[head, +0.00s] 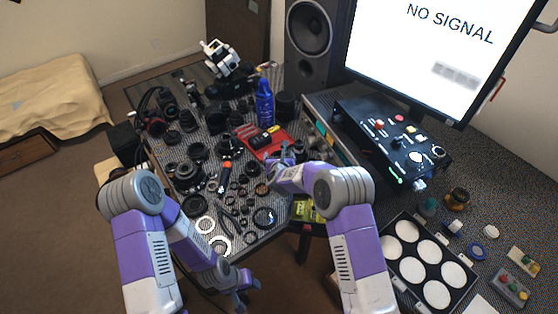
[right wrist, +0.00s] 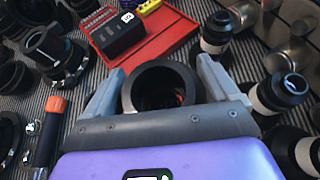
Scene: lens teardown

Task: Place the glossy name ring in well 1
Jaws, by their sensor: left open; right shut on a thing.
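My right gripper (head: 276,163) is over the right part of the crowded table. In the right wrist view its two fingers (right wrist: 160,78) are on either side of a black ring (right wrist: 160,68) with a wide open middle, and they are shut on it. No lettering on the ring can be read, so I cannot tell for sure that it is the glossy name ring. A black tray (head: 400,287) with several round white wells stands at the lower right, apart from the gripper. No well numbers are legible. My left gripper (head: 241,291) is open and empty, low at the table's near side.
Many dark lens parts and rings crowd the table. A red tray (head: 282,141) and a blue bottle (head: 264,104) are beyond my right gripper. A black control box (head: 385,140) and a monitor (head: 445,50) stand at the right. Small items lie right of the welled tray.

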